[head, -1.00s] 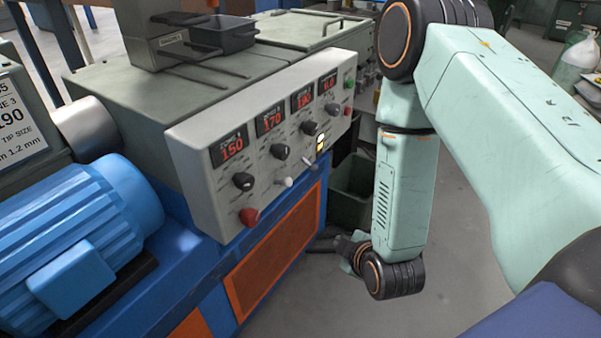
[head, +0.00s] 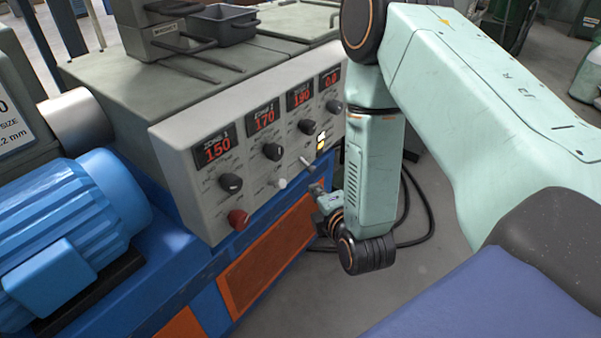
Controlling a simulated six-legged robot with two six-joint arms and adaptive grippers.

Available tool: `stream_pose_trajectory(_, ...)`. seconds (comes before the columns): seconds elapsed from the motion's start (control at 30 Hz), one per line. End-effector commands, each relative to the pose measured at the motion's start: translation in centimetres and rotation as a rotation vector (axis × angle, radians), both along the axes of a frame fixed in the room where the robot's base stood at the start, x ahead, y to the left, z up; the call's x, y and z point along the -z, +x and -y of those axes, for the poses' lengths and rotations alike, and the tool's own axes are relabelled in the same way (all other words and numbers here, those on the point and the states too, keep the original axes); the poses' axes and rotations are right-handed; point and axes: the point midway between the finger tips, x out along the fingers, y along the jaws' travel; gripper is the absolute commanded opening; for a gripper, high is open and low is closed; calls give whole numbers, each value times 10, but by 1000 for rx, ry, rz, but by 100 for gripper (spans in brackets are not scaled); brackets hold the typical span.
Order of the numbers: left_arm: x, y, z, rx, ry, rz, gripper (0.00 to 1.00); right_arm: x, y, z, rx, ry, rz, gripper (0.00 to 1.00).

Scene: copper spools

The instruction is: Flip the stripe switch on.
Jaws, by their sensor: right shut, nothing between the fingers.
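The grey control panel (head: 185,150) has two small levers on its lower front: a metal toggle (head: 307,163) at the right and a white-tipped one (head: 281,183) to its left. Their labels are too small to read, so I cannot tell which is marked stripe or how either is set. My right gripper (head: 316,188) is shut and empty, just below and slightly right of the metal toggle, near the panel's lower edge. I cannot tell whether it touches the panel. Its forearm hides the panel's right end. My left gripper is out of view.
A small yellow-and-white plate or lamp (head: 321,141) sits above the metal toggle. Black knobs (head: 273,151) and a red knob (head: 238,219) stick out nearby. Red displays (head: 218,149) line the top. A blue motor (head: 75,220) fills the left. Cables lie on the floor.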

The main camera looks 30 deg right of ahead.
Motion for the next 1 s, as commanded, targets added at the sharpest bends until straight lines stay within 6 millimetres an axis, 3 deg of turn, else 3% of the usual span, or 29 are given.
stream_pose_trajectory(0.2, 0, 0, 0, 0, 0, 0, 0, -4, -1, 0, -28, -97, -3, 0)
stream_pose_trajectory(0.63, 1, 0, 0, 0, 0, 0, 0, -2, 3, 2, -32, -105, -3, 0)
stream_pose_trajectory(1.0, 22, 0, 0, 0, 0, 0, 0, 19, 57, 15, -33, -105, -2, 0)
